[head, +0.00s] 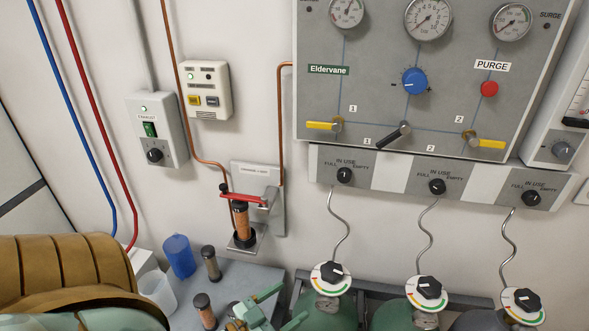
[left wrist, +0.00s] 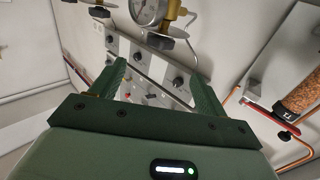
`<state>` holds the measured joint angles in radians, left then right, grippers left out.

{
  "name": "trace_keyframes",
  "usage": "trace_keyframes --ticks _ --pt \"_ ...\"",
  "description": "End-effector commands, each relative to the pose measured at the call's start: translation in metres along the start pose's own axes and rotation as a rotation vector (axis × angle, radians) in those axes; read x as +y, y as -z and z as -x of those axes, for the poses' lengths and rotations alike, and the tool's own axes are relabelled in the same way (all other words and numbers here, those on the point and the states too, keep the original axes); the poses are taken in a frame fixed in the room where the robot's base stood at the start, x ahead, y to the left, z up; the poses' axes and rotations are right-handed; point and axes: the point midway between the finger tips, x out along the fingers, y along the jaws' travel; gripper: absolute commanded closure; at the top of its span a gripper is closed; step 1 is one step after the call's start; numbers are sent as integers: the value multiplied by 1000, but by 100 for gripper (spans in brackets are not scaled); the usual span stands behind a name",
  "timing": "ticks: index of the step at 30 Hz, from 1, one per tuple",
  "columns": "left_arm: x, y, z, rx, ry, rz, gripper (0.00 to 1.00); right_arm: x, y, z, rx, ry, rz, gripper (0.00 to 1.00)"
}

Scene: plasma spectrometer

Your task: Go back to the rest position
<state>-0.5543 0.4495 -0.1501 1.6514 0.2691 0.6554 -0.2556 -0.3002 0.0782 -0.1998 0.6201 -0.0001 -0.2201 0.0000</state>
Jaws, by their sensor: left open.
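My left gripper (head: 290,303) shows at the bottom edge of the head view, just above the grey bench and left of the first green cylinder. Its two green fingers are apart with nothing between them. In the left wrist view the fingers (left wrist: 157,72) stand open, with the wall panel seen beyond the gap. My right gripper is in neither view.
A cartridge (head: 241,220) stands in the wall holder under a red lever (head: 243,197). Gas cylinders (head: 325,311) stand below the gauge panel (head: 380,65).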

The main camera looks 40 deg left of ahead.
Motion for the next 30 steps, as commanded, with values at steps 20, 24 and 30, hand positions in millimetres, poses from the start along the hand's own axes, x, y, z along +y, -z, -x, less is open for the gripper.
trace_keyframes --ticks 20,24,30 --pt "-12 -216 112 -740 -18 -160 25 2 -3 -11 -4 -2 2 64" --pt "3 -309 200 -1101 -26 -193 25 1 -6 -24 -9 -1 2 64" --pt "59 -388 302 -1487 -96 -197 25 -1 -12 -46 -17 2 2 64"
